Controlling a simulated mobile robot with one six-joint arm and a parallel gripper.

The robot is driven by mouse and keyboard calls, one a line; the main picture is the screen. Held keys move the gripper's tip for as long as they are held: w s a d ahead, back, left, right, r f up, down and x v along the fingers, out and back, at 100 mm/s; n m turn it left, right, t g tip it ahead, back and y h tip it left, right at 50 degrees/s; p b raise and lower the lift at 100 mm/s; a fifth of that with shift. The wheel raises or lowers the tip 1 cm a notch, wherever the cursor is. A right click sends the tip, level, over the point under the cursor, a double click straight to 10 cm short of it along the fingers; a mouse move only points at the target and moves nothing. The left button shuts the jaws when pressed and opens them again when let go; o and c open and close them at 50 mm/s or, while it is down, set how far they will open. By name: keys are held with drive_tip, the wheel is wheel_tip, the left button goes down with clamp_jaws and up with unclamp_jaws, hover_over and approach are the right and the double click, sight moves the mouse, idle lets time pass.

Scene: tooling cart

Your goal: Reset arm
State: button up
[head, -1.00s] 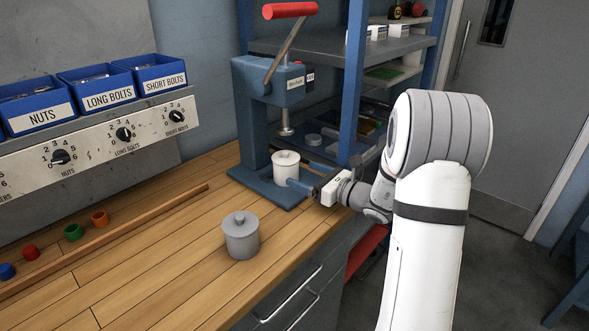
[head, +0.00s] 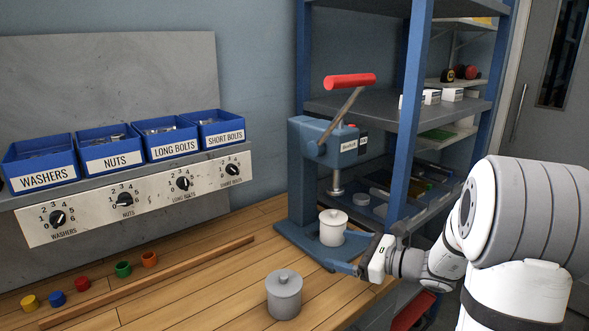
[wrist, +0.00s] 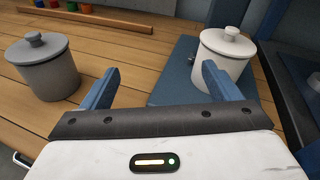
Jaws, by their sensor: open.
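My gripper (head: 349,253) is open beside the arbor press base in the head view. In the wrist view my gripper (wrist: 160,80) shows two blue fingers apart with nothing between them. A white lidded canister (head: 333,228) stands upright on the press base, just beyond the fingers. In the wrist view this white canister (wrist: 226,57) is behind the right fingertip, which covers part of it. A grey lidded canister (head: 284,296) stands on the wooden bench; it also shows left of the left finger in the wrist view (wrist: 42,70).
The blue press (head: 300,180) with a red handle (head: 350,81) rises above the white canister. A shelf rack (head: 410,110) stands behind my arm. Labelled blue bins (head: 108,147) sit above dials. Several coloured cups (head: 123,269) line a wooden strip (head: 160,280).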

drive_tip(key=s+a+n+g, duration=0.1)
drive_tip(key=s+a+n, duration=0.1)
drive_tip(key=s+a+r+n+g+p, duration=0.1)
drive_tip(key=s+a+n+g, duration=0.1)
drive_tip(key=s, duration=0.1)
drive_tip(key=s+a+r+n+g+h, duration=0.1)
drive_tip(key=s+a+n+g, duration=0.1)
drive_tip(key=shift+s+a, duration=0.1)
drive_tip(key=shift+s, duration=0.3)
drive_tip(key=s+n+g+h, duration=0.1)
drive_tip(key=s+n, duration=0.1)
drive_tip(key=s, duration=0.1)
drive_tip(key=s+a+n+g+h+p, duration=0.1)
drive_tip(key=s+n, duration=0.1)
drive_tip(key=s, duration=0.1)
drive_tip(key=s+n+g+h+p, duration=0.1)
drive_tip(key=s+n, duration=0.1)
drive_tip(key=s, duration=0.1)
drive_tip(key=shift+s+a+n+h, duration=0.15)
drive_tip(key=shift+a+n+h, duration=0.1)
drive_tip(key=shift+n+h, duration=0.15)
drive_tip(key=s+d+r+n+h+p, duration=0.3)
drive_tip(key=s+d+n+h, duration=0.4)
drive_tip(key=n, duration=0.3)
drive_tip(key=shift+s+d+n+t+h, duration=0.15)
drive_tip(key=shift+s+n+t+h, duration=0.2)
drive_tip(key=shift+s+h, duration=0.25)
